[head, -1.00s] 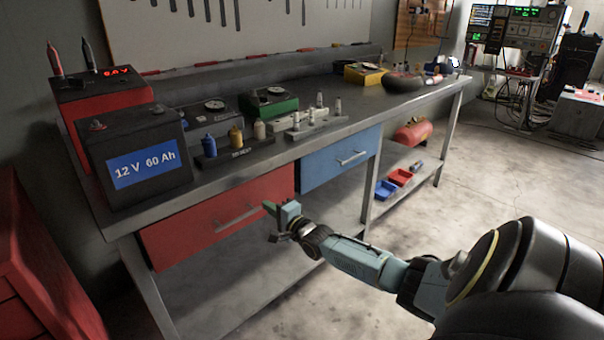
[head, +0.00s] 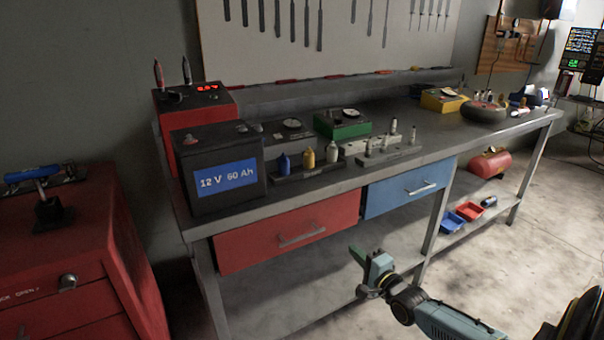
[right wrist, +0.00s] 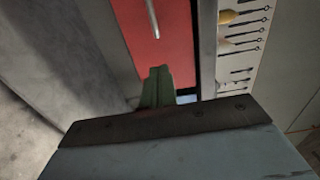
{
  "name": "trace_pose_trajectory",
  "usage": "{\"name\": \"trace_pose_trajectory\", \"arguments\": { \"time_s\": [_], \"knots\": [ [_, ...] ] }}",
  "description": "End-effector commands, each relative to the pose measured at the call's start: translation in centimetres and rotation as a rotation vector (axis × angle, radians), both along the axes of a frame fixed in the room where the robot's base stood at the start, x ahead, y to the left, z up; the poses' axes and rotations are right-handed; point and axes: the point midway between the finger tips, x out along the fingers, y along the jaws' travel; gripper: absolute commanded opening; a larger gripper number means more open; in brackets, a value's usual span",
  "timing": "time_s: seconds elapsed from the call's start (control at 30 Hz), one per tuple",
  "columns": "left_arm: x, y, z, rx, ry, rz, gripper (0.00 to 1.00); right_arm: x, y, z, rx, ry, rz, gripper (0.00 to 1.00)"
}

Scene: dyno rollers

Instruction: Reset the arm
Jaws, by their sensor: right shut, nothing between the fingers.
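My right gripper (head: 366,272) is in the lower middle of the head view, in front of the workbench (head: 270,302) and below the blue drawer. Its green fingers are shut with nothing between them. In the right wrist view the fingers (right wrist: 158,88) are together at the centre, with the red drawer front and its handle beyond them. They look apart from the drawer. My right arm reaches in from the lower right. My left gripper is in neither view.
The bench has a closed red drawer (head: 287,232) and a closed blue drawer (head: 408,188). A 12 V battery (head: 218,168) stands on top at the left. A red cabinet (head: 60,255) stands at the left. A red cylinder (head: 490,163) is on the lower shelf. Open floor lies at the right.

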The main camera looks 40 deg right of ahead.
Motion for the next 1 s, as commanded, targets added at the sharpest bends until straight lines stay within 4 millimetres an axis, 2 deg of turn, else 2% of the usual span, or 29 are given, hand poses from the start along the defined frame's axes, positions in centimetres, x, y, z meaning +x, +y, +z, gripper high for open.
{"name": "trace_pose_trajectory", "arguments": {
  "time_s": [0.17, 0.27, 0.37, 0.47, 0.5, 0.6, 0.67, 0.7, 0.77, 0.9, 1.0],
  "knots": [
    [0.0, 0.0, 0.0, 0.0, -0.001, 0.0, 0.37, 0.0, 0.0, -0.1, -0.002, 0.001, 0.0, 0.0],
    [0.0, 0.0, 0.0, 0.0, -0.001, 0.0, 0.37, -0.5, 0.2, -1.4, -0.037, 0.04, -0.003, 0.0],
    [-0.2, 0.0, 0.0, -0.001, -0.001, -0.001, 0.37, -1.9, 0.7, -5.4, -0.143, 0.152, -0.002, 0.0],
    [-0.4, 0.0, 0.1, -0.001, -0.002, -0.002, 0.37, -4.7, 1.9, -11.5, -0.319, 0.333, 0.03, 0.0],
    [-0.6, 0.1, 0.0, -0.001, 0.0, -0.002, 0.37, -6.2, 2.6, -14.1, -0.398, 0.415, 0.055, 0.0],
    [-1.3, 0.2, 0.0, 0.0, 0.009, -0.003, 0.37, -10.4, 4.5, -20.3, -0.596, 0.611, 0.154, 0.0],
    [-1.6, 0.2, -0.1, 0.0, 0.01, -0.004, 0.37, -13.3, 5.9, -23.7, -0.711, 0.72, 0.232, 0.0],
    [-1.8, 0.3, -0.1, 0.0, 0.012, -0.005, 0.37, -15.4, 6.8, -25.8, -0.784, 0.79, 0.293, 0.0],
    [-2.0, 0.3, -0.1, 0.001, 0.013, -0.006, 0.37, -18.7, 8.4, -28.8, -0.893, 0.888, 0.399, 0.0],
    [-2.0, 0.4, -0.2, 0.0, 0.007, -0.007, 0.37, -26.9, 12.3, -34.3, -1.126, 1.071, 0.7, 0.0],
    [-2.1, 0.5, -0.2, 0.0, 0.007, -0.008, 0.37, -32.5, 14.9, -36.9, -1.263, 1.148, 0.933, 0.0]
  ]
}}
